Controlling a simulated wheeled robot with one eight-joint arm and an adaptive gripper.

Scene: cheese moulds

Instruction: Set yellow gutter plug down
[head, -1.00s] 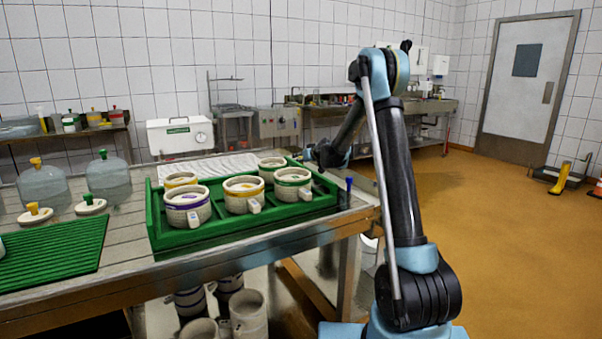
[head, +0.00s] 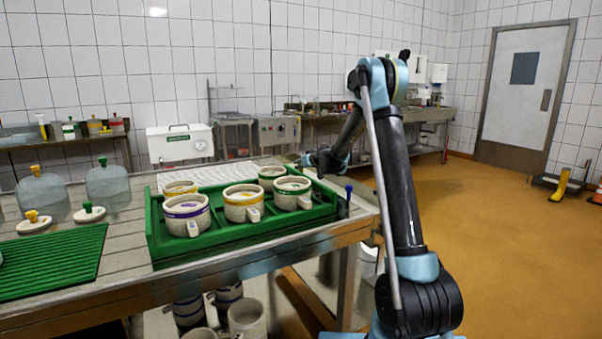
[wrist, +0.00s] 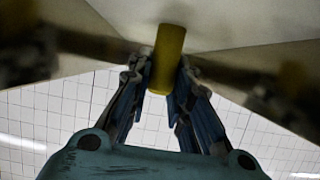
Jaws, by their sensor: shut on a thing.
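The yellow gutter plug (wrist: 168,58) is a plain cylinder between the two fingers of my gripper (wrist: 160,78) in the wrist view. The gripper is shut on it, and one end of the plug reaches past the fingertips toward a pale surface. I cannot tell whether it touches that surface. In the head view my gripper (head: 308,160) is small and dark, above the far right end of the metal table (head: 110,265). The plug cannot be made out there.
A green tray (head: 240,241) holds several pale moulds with coloured bands. A blue upright peg (head: 348,192) stands at the tray's right end. A green ribbed mat (head: 50,258) lies at the left, near glass jars. Dark blurred bars flank the plug in the wrist view.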

